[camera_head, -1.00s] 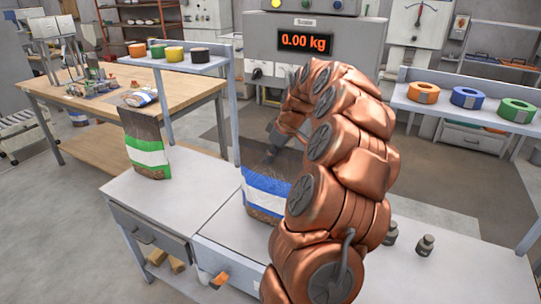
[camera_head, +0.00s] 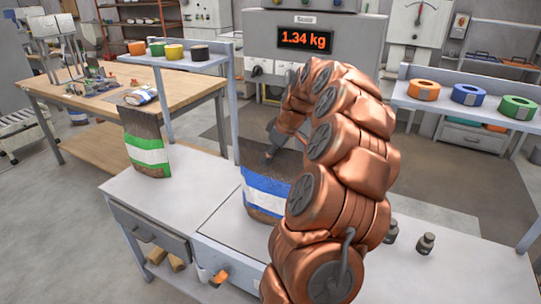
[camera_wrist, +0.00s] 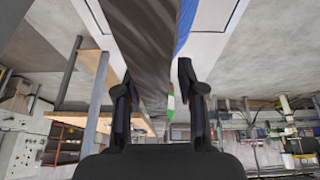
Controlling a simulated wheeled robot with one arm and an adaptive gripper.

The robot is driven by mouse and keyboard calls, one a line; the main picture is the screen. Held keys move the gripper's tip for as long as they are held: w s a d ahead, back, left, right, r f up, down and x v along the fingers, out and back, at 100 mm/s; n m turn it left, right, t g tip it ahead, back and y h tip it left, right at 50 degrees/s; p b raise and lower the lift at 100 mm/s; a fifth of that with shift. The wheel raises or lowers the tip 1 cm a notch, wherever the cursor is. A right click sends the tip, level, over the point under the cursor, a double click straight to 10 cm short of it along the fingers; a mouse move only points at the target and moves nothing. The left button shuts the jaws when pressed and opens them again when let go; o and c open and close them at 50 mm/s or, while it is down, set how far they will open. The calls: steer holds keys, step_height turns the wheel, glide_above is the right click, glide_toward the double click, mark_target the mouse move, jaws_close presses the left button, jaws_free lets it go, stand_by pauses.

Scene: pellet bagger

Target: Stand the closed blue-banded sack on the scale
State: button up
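The blue-banded sack (camera_head: 266,192), dark with a white and blue band, stands upright on the scale's plate (camera_head: 222,222). The scale display (camera_head: 305,39) reads 1.34 kg. My gripper (camera_head: 275,150) is at the sack's upper part in the head view, partly hidden by my copper-coloured arm. In the wrist view, the dark sack side (camera_wrist: 150,40) runs between the two fingers of my gripper (camera_wrist: 156,68). The fingertips appear to touch it on both sides. The arm hides the sack's right side in the head view.
A green-banded sack (camera_head: 146,145) stands on the bench left of the scale. Two small dark weights (camera_head: 426,244) stand right of my arm. Tape rolls sit on a left shelf (camera_head: 175,60) and a right shelf (camera_head: 455,108). The bench's front right is clear.

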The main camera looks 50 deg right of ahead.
steer(key=v, duration=1.2)
